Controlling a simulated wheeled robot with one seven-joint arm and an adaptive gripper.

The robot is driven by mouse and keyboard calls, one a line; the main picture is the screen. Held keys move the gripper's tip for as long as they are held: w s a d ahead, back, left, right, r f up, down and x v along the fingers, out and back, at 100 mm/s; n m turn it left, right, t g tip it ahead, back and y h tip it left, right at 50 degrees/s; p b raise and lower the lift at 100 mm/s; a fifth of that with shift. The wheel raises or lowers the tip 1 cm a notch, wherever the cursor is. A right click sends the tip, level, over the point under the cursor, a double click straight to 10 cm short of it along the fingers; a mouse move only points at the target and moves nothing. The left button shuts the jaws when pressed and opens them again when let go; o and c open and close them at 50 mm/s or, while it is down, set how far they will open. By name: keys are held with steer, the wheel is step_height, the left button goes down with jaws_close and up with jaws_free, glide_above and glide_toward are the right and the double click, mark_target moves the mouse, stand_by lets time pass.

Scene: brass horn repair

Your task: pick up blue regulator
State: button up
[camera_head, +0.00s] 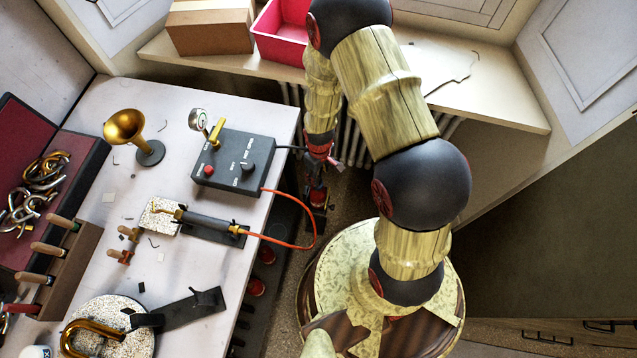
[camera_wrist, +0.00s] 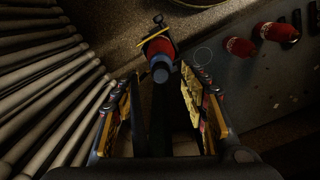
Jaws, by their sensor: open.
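My gripper (camera_wrist: 156,95) is open, with its two fingers apart in the wrist view. Just beyond the fingertips, roughly in line with the gap, is an object with a blue-grey rounded end (camera_wrist: 161,70), a red body and a thin yellow bar behind it. This may be the blue regulator, but the dim view does not make it certain. It looks apart from the fingers. In the head view my gripper (camera_head: 318,190) hangs low beside the bench's right edge, and I cannot make out that object there.
The white bench (camera_head: 105,185) carries a grey control box (camera_head: 233,161), a brass horn bell (camera_head: 125,127) and tools. An orange hose (camera_head: 314,230) loops off its edge. Red fittings (camera_wrist: 240,47) sit on a dark panel at right; pale radiator bars (camera_wrist: 45,75) stand at left.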

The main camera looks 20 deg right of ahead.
step_height(320, 180, down, 5)
steer(key=shift+w+a+f+b, duration=0.1)
steer(key=shift+w+a+b, duration=0.05)
steer(key=shift+b, duration=0.9)
steer(key=c, duration=1.1)
jaws_close()
